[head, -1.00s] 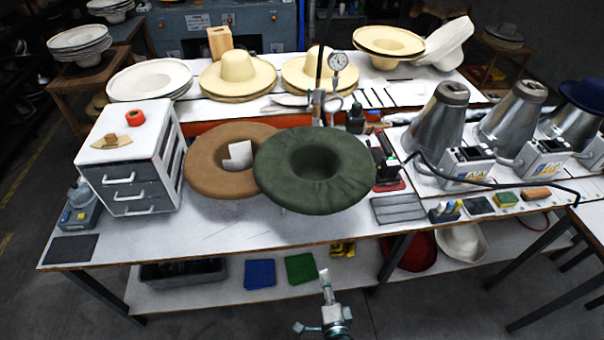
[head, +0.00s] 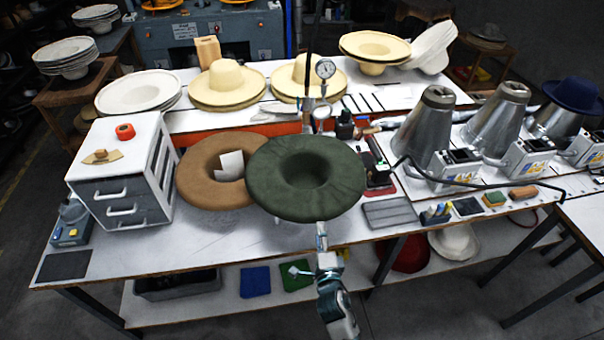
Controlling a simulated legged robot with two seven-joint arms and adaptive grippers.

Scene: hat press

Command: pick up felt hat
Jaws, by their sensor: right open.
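A dark green felt hat (head: 345,185) lies crown down on the front of the workbench, its wide brim flaring up around the hollow crown. A brown felt hat (head: 196,185) lies beside it on the left, with a white piece of paper or card in its hollow. The green brim overlaps the brown one in the picture. My right gripper (head: 321,232) is open and empty at the near edge of the green brim. Its tip meets the brim in the picture; I cannot tell whether they touch. My left gripper is not in view.
A white drawer unit (head: 115,205) stands left of the hats. Metal cones (head: 425,130) and small control boxes stand to the right. A dial gauge (head: 325,69) on a stand rises behind. Cream hats (head: 227,85) sit on the rear table. Bare bench (head: 215,240) lies in front.

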